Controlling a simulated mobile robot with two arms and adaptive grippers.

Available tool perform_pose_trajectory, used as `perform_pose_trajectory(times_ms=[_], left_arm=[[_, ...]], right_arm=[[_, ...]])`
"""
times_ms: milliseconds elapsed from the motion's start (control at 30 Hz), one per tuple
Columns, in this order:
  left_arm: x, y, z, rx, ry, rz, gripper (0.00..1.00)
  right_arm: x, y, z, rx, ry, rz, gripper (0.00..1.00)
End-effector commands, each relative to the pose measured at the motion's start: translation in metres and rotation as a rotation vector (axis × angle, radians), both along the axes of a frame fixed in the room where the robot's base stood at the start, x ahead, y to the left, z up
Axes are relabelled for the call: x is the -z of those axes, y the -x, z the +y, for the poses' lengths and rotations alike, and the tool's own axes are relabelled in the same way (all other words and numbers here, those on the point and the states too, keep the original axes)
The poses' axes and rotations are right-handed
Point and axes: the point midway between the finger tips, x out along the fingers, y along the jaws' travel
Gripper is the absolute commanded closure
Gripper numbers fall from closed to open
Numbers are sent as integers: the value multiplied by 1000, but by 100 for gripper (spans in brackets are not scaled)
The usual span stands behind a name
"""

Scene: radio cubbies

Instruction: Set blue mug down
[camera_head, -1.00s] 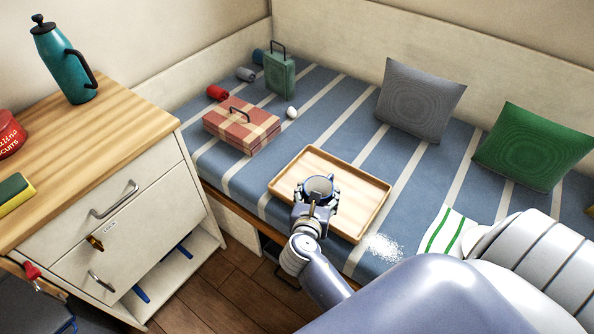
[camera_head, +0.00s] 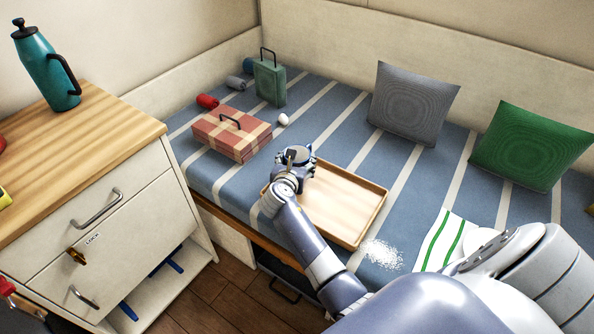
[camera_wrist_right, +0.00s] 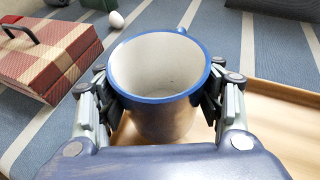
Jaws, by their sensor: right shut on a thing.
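The blue mug (camera_wrist_right: 158,75), white inside with a blue rim, is between the fingers of my right gripper (camera_wrist_right: 160,95) in the right wrist view, upright and empty. In the head view the mug (camera_head: 300,153) is mostly hidden by my right gripper (camera_head: 297,165), at the far left corner of the wooden tray (camera_head: 350,235). The gripper is shut on it. I cannot tell whether the mug's base touches the tray. My left gripper is not in view.
White powder (camera_head: 383,254) and a striped towel (camera_head: 443,240) lie to the right. Most of the tray is bare.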

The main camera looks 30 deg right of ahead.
Motion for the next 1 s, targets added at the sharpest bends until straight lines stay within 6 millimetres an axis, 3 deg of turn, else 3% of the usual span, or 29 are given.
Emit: perform_pose_trajectory(times_ms=[167,567,600,667,1000], left_arm=[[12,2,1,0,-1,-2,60],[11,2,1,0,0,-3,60],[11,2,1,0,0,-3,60],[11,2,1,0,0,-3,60],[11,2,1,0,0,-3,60]], right_arm=[[30,0,1,-1,-1,0,72],[32,0,1,-2,0,-1,72],[33,0,1,-1,-2,0,31],[33,1,1,-1,-2,0,18],[32,1,1,-1,-2,0,18]])
